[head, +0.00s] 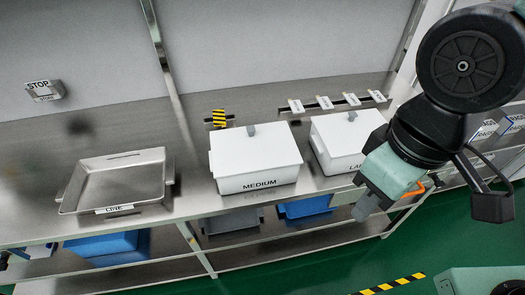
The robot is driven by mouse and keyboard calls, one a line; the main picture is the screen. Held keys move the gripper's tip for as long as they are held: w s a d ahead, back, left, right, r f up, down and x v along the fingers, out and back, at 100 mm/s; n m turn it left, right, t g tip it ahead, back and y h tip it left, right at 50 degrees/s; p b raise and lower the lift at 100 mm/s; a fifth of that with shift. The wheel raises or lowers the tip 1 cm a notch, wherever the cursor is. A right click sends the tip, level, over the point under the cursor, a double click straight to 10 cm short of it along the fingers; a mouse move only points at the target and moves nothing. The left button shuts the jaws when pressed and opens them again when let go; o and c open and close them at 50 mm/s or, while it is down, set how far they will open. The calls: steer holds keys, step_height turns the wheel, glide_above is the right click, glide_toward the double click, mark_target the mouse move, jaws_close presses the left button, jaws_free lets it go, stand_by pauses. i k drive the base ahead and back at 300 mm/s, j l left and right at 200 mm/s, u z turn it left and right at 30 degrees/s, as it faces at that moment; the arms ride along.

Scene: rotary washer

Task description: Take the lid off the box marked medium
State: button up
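The white box marked MEDIUM (258,184) stands on the steel bench, left of a second white box. Its flat white lid (250,150) lies on top, with a small grey tab (251,130) at the back edge. My gripper (364,207) hangs at the right, in front of the second box and well apart from the MEDIUM box. It points down and to the left. Its fingers are small and seen from the side, so I cannot tell whether they are open or shut.
The second white box (345,136) has a label beginning "LA", partly hidden by my arm. An empty steel tray (117,183) marked LINE sits at the left. A STOP sign block (43,90) is farther back. Blue and grey bins (108,246) fill the lower shelf.

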mark_target(264, 147)
steer(key=i+j+u, duration=0.1)
steer(key=j, duration=0.25)
steer(key=i+j+u, duration=0.1)
steer(key=j, duration=0.25)
steer(key=i+j+u, duration=0.25)
steer(key=i+j, duration=0.15)
steer(key=j, duration=0.25)
